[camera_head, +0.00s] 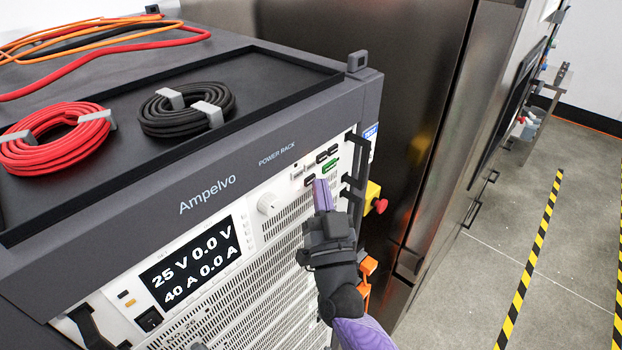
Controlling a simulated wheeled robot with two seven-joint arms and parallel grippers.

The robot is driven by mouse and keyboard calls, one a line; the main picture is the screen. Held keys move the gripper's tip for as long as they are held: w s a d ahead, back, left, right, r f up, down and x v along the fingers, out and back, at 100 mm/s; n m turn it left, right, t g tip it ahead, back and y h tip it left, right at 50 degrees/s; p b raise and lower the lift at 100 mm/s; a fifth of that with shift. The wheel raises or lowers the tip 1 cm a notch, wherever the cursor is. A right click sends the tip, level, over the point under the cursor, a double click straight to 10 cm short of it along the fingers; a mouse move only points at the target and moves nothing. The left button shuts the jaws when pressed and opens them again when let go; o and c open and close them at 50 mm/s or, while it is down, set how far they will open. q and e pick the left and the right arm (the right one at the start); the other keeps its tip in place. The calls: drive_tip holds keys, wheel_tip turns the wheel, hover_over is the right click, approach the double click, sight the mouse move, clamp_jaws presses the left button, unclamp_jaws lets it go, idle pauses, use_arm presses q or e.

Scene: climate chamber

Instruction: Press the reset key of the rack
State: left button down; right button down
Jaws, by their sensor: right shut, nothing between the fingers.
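The power rack (90,262) stands at the left, labelled "Ampelvo" and "POWER RACK". Its front panel has a lit display (190,262) reading 25 V 0.0 V and 40 A 0.0 A, and a white knob (268,204). Right of the knob is a group of small keys, including a dark key (310,181) and a green-edged key (329,167). My right gripper (321,186) is shut and empty, its purple fingertips at the panel just beside the dark key. I cannot tell whether they touch it. No reset label is readable. My left gripper is not in view.
A red cable coil (58,140) and a black one (187,111) lie on the rack's top. A yellow box with a red button (380,205) is on the rack's right side. A dark metal cabinet (425,120) stands behind. The floor (580,250) at right is clear.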

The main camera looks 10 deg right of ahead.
drive_tip(key=shift+w+a, duration=0.15)
drive_tip(key=shift+w, duration=0.05)
drive_tip(key=shift+s, duration=0.1)
idle(0.4)
drive_tip(key=shift+s+d+p, duration=0.35)
drive_tip(key=shift+s+d, duration=0.1)
drive_tip(key=shift+s, duration=0.05)
drive_tip(key=s+d+p, duration=0.1)
drive_tip(key=s, duration=0.1)
drive_tip(key=s+d+p, duration=0.1)
drive_tip(key=s+d, duration=0.1)
idle(0.4)
idle(0.6)
